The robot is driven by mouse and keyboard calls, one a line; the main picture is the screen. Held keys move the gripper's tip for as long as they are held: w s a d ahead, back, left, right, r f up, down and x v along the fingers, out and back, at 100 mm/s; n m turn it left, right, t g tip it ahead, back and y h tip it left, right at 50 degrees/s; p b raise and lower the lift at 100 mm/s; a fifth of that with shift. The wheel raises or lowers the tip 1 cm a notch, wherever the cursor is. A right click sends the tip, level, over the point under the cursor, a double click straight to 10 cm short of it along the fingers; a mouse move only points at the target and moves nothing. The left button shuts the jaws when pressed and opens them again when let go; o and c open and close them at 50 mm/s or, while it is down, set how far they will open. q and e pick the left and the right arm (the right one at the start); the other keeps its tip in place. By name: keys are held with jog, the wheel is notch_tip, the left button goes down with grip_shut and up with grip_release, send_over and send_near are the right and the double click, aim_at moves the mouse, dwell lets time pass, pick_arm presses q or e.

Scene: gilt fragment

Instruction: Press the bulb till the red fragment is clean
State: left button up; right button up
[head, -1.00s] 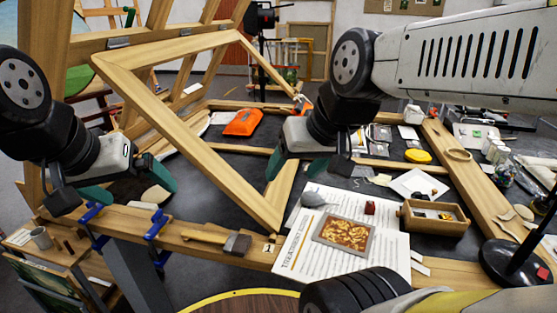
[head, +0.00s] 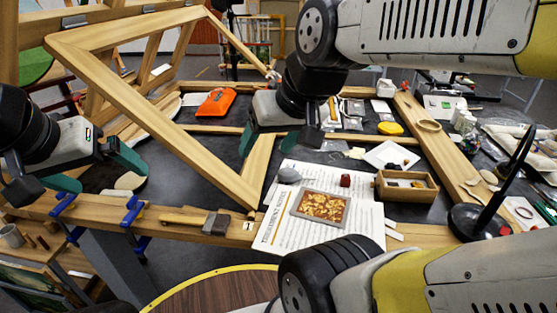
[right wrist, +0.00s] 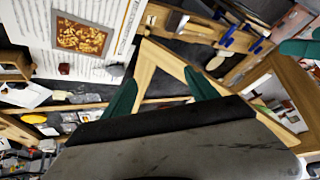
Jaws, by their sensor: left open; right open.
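A small dark red block (head: 345,180), which I take for the red fragment, sits on the printed white sheet (head: 277,229). It also shows in the right wrist view (right wrist: 64,69). The grey bulb (head: 289,175) lies at the sheet's far left edge, left of the block. A gilt panel with a grey border (head: 321,207) lies in front of both. My right gripper (head: 270,143) is open and empty, above and beyond the bulb, apart from it. My left gripper (head: 95,172) is open and empty at the left, near the table's wooden edge.
A large tilted wooden frame (head: 150,122) stands between my grippers. A brush (head: 215,223) and blue clamps (head: 130,212) are on the front rail. A wooden box (head: 407,196) and a black lamp base (head: 478,222) stand at the right. An orange case (head: 215,102) lies behind.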

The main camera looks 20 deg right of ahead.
jog(key=shift+w, duration=0.15)
jog(key=c, duration=0.6)
jog(key=shift+w+d+m, duration=0.2)
jog(key=shift+w+m, duration=0.15)
jog(key=shift+m, duration=0.15)
jog(key=c, duration=0.3)
jog(key=w+m, duration=0.1)
jog(key=w+d+m, duration=0.1)
jog(key=w+m, duration=0.1)
jog(key=w+d+m+g, duration=0.1)
jog(key=w+m, duration=0.1)
jog(key=shift+f, duration=0.25)
grip_shut()
jog(key=w+d+f+m+g+h, duration=0.1)
jog(key=w+d+f+m, duration=0.3)
jog(key=w+m, duration=0.3)
jog(key=w+d+f+m+g+h, duration=0.2)
jog(key=w+d+f+m, duration=0.3)
jog(key=w+m, duration=0.3)
jog(key=m, duration=0.2)
jog(key=shift+m, duration=0.4)
